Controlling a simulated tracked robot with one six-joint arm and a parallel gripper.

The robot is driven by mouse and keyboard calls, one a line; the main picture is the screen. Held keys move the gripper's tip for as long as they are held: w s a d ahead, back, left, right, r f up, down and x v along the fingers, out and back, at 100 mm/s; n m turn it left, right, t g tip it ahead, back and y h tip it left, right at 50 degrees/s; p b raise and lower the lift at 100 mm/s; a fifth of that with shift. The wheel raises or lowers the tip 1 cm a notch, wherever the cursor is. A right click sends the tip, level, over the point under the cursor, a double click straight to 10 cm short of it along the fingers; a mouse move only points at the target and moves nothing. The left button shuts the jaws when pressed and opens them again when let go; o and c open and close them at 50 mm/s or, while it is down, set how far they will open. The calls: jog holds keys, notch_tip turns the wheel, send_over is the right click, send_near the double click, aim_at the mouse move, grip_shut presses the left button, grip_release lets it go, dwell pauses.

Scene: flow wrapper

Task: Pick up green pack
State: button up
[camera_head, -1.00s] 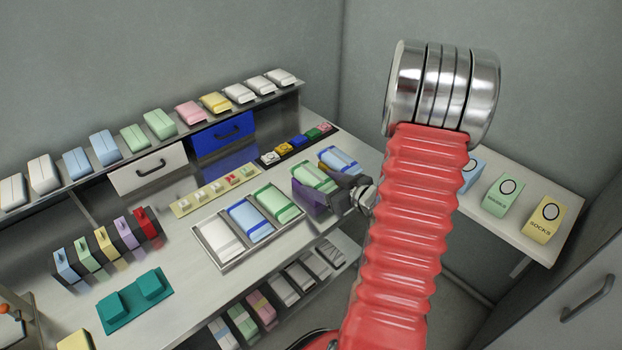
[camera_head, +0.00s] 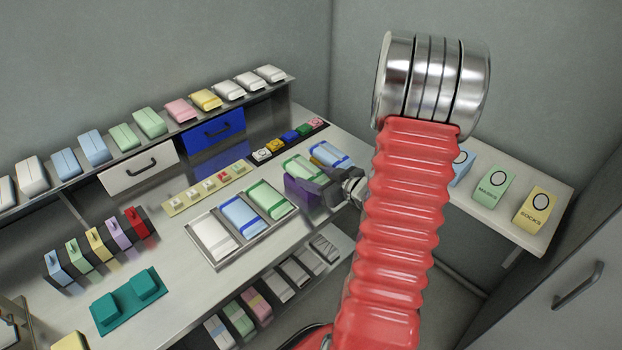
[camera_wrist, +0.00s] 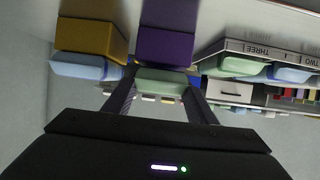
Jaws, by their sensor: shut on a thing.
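The green pack (camera_head: 303,170), pale green with darker green bands, is at the purple block (camera_head: 298,190) at the right end of the bench. My gripper (camera_head: 324,184) reaches it from the right. In the wrist view my gripper (camera_wrist: 160,98) has a finger on each side of the green pack (camera_wrist: 161,83) and is shut on it. The purple block (camera_wrist: 166,45) shows right behind the pack there. I cannot tell whether the pack still touches it. Another green pack (camera_head: 271,198) lies in the metal tray (camera_head: 218,262).
A blue pack (camera_head: 330,155) is close beside the held pack; in the wrist view it (camera_wrist: 86,66) sits at a yellow-orange block (camera_wrist: 91,38). Small coloured blocks (camera_head: 290,137) stand behind. Cartons (camera_head: 495,187) stand on a shelf at right. Air above the bench is clear.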

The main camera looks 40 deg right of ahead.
jog(key=shift+r, duration=4.7)
jog(key=w+a+r, duration=0.1)
jog(key=w+a, duration=0.6)
jog(key=w, duration=0.1)
jog(key=w+a+f, duration=0.1)
jog(key=w+a, duration=0.2)
jog(key=a, duration=0.9)
jog(key=w+a+f, duration=0.1)
jog(key=w+a, duration=0.3)
jog(key=a, duration=0.9)
jog(key=shift+w, duration=0.3)
jog(key=shift+s+a+f, duration=0.1)
jog(key=shift+s, duration=0.05)
